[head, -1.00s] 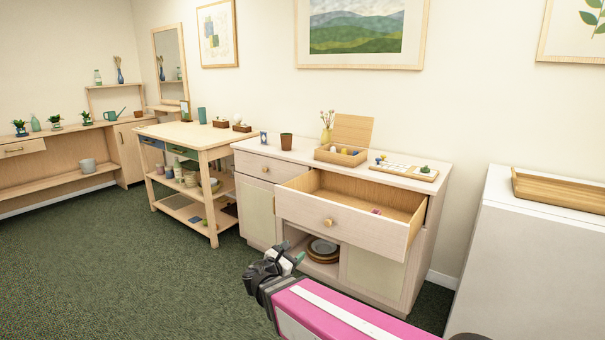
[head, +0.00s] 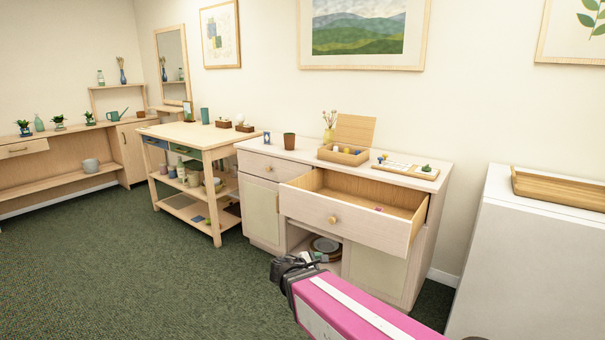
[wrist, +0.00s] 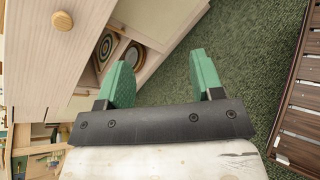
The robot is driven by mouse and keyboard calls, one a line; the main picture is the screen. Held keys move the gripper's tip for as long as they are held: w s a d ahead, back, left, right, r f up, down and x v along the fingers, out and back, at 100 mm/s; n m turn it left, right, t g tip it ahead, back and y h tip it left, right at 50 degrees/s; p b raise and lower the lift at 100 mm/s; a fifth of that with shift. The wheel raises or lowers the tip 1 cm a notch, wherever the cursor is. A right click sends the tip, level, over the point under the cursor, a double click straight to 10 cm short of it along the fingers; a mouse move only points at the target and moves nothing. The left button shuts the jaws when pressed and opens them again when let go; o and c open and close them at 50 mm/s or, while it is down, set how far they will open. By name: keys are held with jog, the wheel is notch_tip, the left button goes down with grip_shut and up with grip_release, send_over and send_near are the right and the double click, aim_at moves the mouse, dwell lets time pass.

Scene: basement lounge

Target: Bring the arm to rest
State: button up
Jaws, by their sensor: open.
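My gripper (head: 312,261) is in front of the pale wooden cabinet, low down near its open shelf bay. In the wrist view my gripper (wrist: 162,82) has its two green fingers spread apart, with nothing between them but green carpet and the cabinet's edge behind. My pink arm reaches in from the bottom right of the head view. The cabinet's wide drawer (head: 345,216) is pulled out, above and behind the gripper. A small pink item (head: 379,209) lies inside the drawer.
Plates (head: 324,246) sit in the cabinet's lower bay. A wooden box (head: 343,153) stands on the cabinet top. A white unit (head: 520,270) stands at the right, and a dark slatted piece (wrist: 302,105) shows in the wrist view. The carpet (head: 130,270) at left is clear.

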jog(key=s+d+f+m+g+y, duration=0.3)
jog(key=d+f+m+g+y, duration=0.1)
jog(key=m, duration=0.5)
jog(key=s+d+f+m+g+y, duration=0.3)
jog(key=d+m+y, duration=0.3)
jog(key=d+m, duration=0.2)
jog(key=shift+d+f+m+g+y, duration=0.4)
jog(key=shift+f+m+g, duration=0.4)
jog(key=shift+m, duration=0.2)
dwell(0.5)
